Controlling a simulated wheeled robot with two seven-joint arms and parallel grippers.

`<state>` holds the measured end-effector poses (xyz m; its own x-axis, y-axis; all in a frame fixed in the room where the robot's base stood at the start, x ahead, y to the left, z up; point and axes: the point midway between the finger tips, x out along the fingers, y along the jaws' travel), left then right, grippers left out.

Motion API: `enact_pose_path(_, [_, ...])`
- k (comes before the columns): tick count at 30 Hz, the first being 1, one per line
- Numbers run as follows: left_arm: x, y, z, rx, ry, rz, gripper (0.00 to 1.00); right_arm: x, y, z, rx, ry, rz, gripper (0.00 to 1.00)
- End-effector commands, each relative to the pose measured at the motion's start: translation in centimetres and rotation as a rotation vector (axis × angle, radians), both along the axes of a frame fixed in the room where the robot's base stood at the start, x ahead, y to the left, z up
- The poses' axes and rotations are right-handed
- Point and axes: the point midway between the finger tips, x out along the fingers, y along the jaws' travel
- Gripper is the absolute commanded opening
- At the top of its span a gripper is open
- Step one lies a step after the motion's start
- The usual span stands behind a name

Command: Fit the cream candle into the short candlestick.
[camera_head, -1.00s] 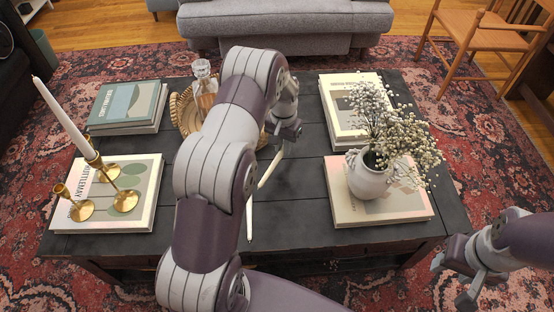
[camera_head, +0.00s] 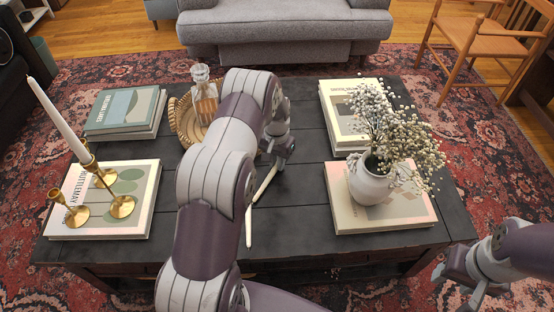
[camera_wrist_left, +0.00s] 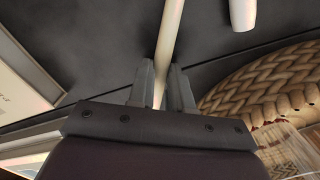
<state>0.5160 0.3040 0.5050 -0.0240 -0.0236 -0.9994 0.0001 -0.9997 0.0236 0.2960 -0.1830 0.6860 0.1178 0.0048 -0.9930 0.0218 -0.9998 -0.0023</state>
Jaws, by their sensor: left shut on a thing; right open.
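My left gripper (camera_head: 277,162) is shut on a slim cream candle (camera_head: 265,185), low over the middle of the table. In the left wrist view this candle (camera_wrist_left: 171,35) runs between the fingers (camera_wrist_left: 161,88). A second pale candle (camera_head: 249,226) lies beside it; a pale candle end (camera_wrist_left: 243,14) shows in the left wrist view. Several gold candlesticks stand on the left front book. My right gripper (camera_head: 458,282) is open and empty beyond the table's right front corner.
A woven tray (camera_head: 181,125) with a glass decanter (camera_head: 205,95) stands behind my left arm. A white flower vase (camera_head: 371,183) stands on the right front book (camera_head: 395,215). More books (camera_head: 125,110) lie at the back.

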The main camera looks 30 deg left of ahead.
Motion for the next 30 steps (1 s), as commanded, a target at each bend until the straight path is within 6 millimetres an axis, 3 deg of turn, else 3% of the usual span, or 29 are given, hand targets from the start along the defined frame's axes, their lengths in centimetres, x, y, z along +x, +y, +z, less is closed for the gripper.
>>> enact_pose_path(1, [0.0, 0.0, -0.2, 0.0, 0.0, 0.0, 0.0, 0.0, 0.0, -0.1, 0.0, 0.0, 0.0, 0.49])
enact_pose_path(2, [0.0, 0.0, -0.2, 0.0, 0.0, 0.0, 0.26, 0.0, 0.0, -0.1, 0.0, 0.0, 0.0, 0.49])
enact_pose_path(3, [0.0, 0.0, -0.1, 0.0, 0.0, 0.0, 0.39, 0.0, 0.0, 0.0, 0.0, 0.0, 0.0, 0.49])
enact_pose_path(4, [0.0, 0.0, -0.1, 0.0, 0.0, 0.0, 0.45, 0.0, 0.0, 0.0, 0.0, 0.0, 0.0, 0.49])
enact_pose_path(14, [0.1, 0.0, 0.5, 0.001, -0.002, 0.0, 0.45, 0.0, 0.0, 0.3, 0.0, 0.0, 0.0, 0.49])
enact_pose_path(17, [0.1, 0.0, 2.5, 0.001, -0.004, 0.0, 0.45, 0.0, 0.0, 1.1, 0.0, 0.0, 0.0, 0.49])
enact_pose_path(24, [0.3, 0.2, 9.3, 0.001, -0.004, 0.0, 0.45, 0.0, 0.0, 3.3, 0.0, 0.0, 0.0, 0.49])
enact_pose_path(30, [0.3, 0.3, 12.5, 0.0, -0.001, 0.0, 0.45, 0.0, 0.0, 4.1, 0.0, 0.0, 0.0, 0.49])
